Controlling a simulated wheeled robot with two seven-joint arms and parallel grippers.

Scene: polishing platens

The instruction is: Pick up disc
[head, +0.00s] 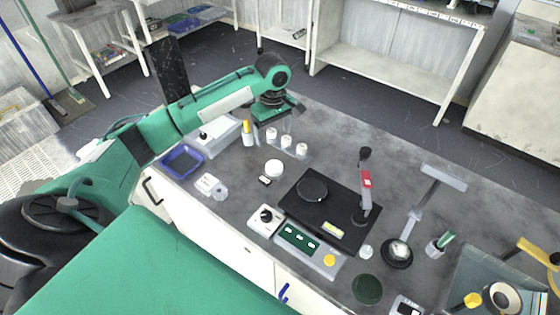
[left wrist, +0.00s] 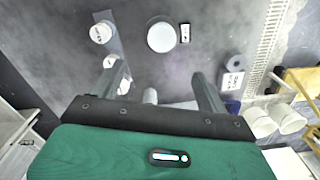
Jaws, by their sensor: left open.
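Several round, flat things could be the disc. A small white disc (head: 274,168) lies on the grey bench and also shows in the left wrist view (left wrist: 161,37). A black disc (head: 312,189) sits on the black polishing machine (head: 335,222). A dark green disc (head: 367,289) lies near the bench's front edge. My left gripper (head: 273,128) is above the back left of the bench, beyond the white disc. In the left wrist view its two fingers (left wrist: 158,88) are spread with nothing held between them. My right gripper is not in view.
Several white-capped jars (head: 287,142) stand in a row beneath and beside my left gripper. A blue tray (head: 182,161) and a small labelled box (head: 207,184) are at the left. A red-marked upright arm (head: 366,182) rises beside the machine.

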